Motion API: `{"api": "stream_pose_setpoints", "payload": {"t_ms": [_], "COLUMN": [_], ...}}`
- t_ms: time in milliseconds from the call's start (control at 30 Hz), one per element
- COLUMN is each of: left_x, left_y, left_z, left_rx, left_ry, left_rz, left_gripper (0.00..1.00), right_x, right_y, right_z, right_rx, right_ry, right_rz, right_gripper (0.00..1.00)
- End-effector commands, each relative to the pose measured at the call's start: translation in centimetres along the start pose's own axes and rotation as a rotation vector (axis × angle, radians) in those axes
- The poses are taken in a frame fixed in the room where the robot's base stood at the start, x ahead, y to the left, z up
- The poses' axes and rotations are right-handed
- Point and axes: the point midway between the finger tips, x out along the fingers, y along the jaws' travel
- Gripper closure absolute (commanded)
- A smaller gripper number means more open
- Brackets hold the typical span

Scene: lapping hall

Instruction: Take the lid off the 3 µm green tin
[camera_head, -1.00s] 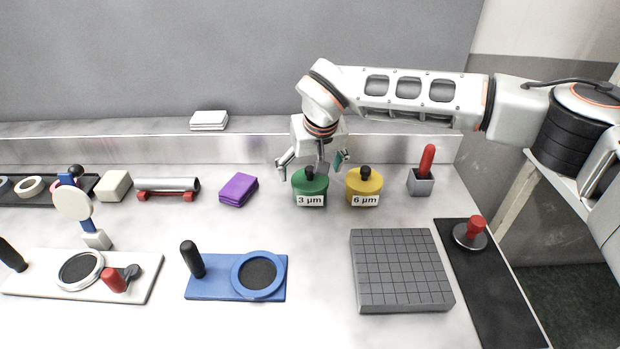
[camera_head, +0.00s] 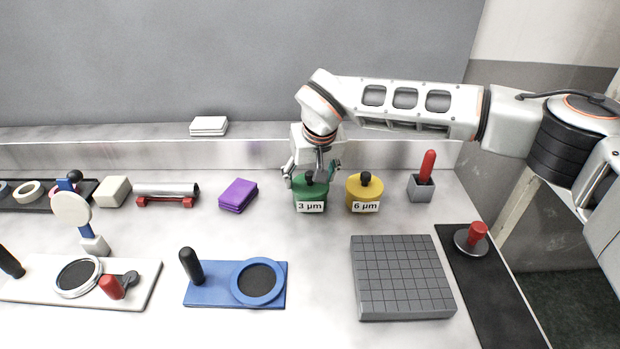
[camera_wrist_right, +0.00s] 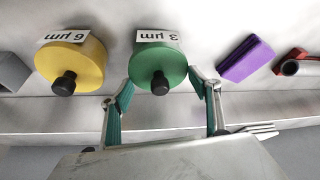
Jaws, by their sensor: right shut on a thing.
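The green tin (camera_head: 298,196) marked "3 µm" stands upright on the bench. Its green lid, with a black knob, is on top; the tin also shows in the right wrist view (camera_wrist_right: 158,57). My right gripper (camera_head: 312,178) reaches down from behind, its fingers on either side of the lid and shut on it. In the right wrist view the gripper's (camera_wrist_right: 161,82) teal pads meet the lid's left and right sides, with the knob between them. I cannot see a gap between lid and tin. My left gripper is not in view.
A yellow "6 µm" tin (camera_head: 365,190) stands close to the right of the green one. A grey holder with a red handle (camera_head: 421,188) is further right, purple pads (camera_head: 238,195) to the left. A gridded grey plate (camera_head: 400,278) lies in front; the bench before the green tin is clear.

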Motion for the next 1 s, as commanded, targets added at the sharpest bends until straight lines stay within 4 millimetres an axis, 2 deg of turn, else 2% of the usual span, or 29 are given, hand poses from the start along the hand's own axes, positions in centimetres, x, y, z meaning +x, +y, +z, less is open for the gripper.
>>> {"api": "stream_pose_setpoints", "payload": {"t_ms": [267,500,700,833,1000], "left_x": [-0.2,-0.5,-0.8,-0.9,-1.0], "left_y": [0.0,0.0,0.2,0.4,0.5], "left_z": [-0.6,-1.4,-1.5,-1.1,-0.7], "left_rx": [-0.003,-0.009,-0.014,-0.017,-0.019], "left_ry": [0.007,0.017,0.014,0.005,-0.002], "left_rz": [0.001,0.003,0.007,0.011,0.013], "left_gripper": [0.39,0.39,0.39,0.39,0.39], "right_x": [-4.1,-10.4,-14.8,-16.7,-17.9], "right_y": [0.0,-0.1,0.0,0.0,0.0], "right_z": [-1.9,-4.4,-6.2,-7.0,-7.4], "right_rx": [-0.001,0.000,0.000,0.000,0.000], "right_ry": [0.009,0.011,0.009,0.007,0.003], "right_rz": [0.002,0.002,0.002,0.002,0.001], "right_gripper": [0.56,0.56,0.56,0.56,0.56]}}
